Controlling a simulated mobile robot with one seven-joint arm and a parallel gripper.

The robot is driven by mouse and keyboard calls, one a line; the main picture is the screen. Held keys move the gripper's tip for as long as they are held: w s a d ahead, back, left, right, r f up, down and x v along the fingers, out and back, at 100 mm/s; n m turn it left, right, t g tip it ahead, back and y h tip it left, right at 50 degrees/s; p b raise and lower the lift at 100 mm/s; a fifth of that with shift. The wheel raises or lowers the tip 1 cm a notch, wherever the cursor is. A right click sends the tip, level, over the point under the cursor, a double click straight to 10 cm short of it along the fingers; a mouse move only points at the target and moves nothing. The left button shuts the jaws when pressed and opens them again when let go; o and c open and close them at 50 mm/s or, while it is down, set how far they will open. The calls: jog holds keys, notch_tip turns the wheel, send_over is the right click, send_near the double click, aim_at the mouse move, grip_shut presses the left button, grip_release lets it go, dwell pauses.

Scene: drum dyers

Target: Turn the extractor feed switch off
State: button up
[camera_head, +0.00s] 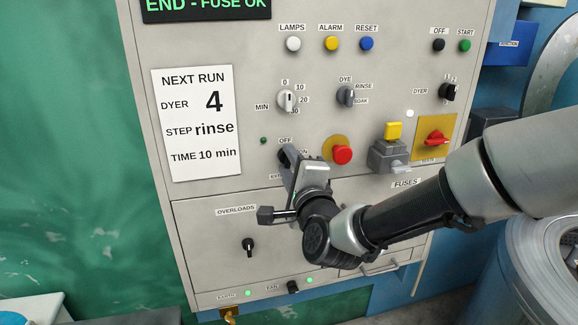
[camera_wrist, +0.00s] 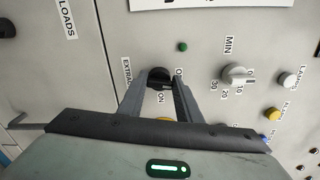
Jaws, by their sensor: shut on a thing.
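The extractor feed switch (camera_head: 282,157) is a black rotary knob on the grey control panel, below the OFF label. My gripper (camera_head: 290,155) covers most of it in the head view. In the wrist view the black knob (camera_wrist: 158,76) sits between my two fingertips (camera_wrist: 160,80), next to a label starting "EXTRAC". The fingers are shut on the knob.
A red push button (camera_head: 342,155) on a yellow plate is close to the right of my gripper. A grey box with a yellow top (camera_head: 393,131) and a red isolator handle (camera_head: 437,138) are farther right. The minutes knob (camera_head: 287,100) is above. The overloads knob (camera_head: 248,245) is below.

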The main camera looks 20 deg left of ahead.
jog(key=shift+n+b, duration=0.4)
jog(key=shift+n, duration=0.7)
jog(key=o, duration=1)
jog(key=shift+o, duration=0.2)
jog(key=shift+s, duration=0.1)
jog(key=p+v, duration=0.1)
jog(key=v, duration=0.6)
jog(key=shift+s+p, duration=0.2)
jog(key=shift+p, duration=0.2)
